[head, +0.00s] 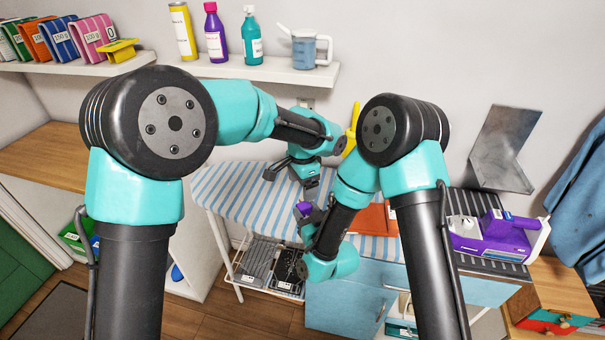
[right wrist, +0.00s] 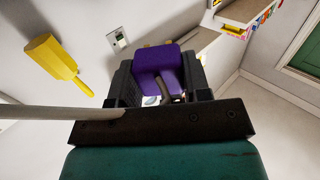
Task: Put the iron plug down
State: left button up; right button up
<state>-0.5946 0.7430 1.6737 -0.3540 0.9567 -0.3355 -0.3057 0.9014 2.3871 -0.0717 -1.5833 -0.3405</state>
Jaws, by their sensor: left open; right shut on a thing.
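The purple iron plug (head: 305,208) is held up near the front of the striped ironing board (head: 232,190). My right gripper (head: 305,220) is shut on it. In the right wrist view the purple plug (right wrist: 158,70) sits between the dark fingers of my right gripper (right wrist: 165,88), with a grey part in front of it. My left gripper (head: 292,180) is open over the board, behind the plug, and looks empty. The purple and white iron (head: 492,238) stands at the right on a dark striped surface. The plug's underside is hidden.
A wall socket (right wrist: 118,38) shows beyond the plug in the right wrist view. A yellow paddle-shaped thing (right wrist: 52,58) is on the wall. Wire racks (head: 258,262) lie below the board. A shelf (head: 255,70) with bottles is above. The board's left part is clear.

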aim_at(303, 203)
pick_arm(q)
notch_tip(303, 203, down, 7)
dwell(0.4)
jog(key=c, duration=1)
jog(key=shift+c, duration=0.5)
pick_arm(e)
jog(key=o, duration=1.3)
